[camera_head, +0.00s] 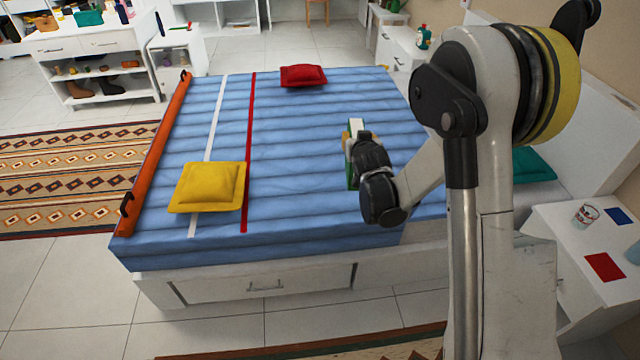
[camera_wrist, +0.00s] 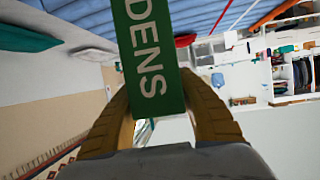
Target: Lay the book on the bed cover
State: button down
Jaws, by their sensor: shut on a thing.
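The book (camera_wrist: 150,60) is green with white letters that read "DENS". My gripper (camera_wrist: 157,105) is shut on it, with one yellow-brown finger on each side. In the head view the book (camera_head: 352,180) shows as a thin green and white edge, upright, beside my dark gripper (camera_head: 358,150). Both are over the right part of the blue quilted bed cover (camera_head: 310,130). I cannot tell how high the book is above the cover. Part of the book is hidden behind my gripper.
A yellow cushion (camera_head: 208,187) and a red cushion (camera_head: 303,76) lie on the bed; a teal cushion (camera_head: 530,166) is at the head end. An orange rail (camera_head: 155,150) runs along the foot. A white bedside table (camera_head: 560,230) stands at right. The cover's middle is clear.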

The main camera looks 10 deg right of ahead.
jog(key=w+d+f+n+y+b, duration=0.1)
jog(key=w+d+f, duration=0.4)
jog(key=w+f, duration=0.2)
jog(key=w+d+f+y+b, duration=0.1)
jog(key=w+d+f, duration=0.4)
jog(key=w+f, duration=0.15)
jog(key=w+a+f+b, duration=0.1)
jog(key=a+f+b, duration=0.5)
jog(key=a+f, duration=0.5)
jog(key=shift+w+a+f+b, duration=0.25)
jog(key=shift+a+f+b, duration=0.05)
jog(key=shift+a+b, duration=0.1)
jog(key=c, duration=1)
grip_release()
jog(key=shift+f, duration=0.15)
jog(key=shift+o, duration=0.3)
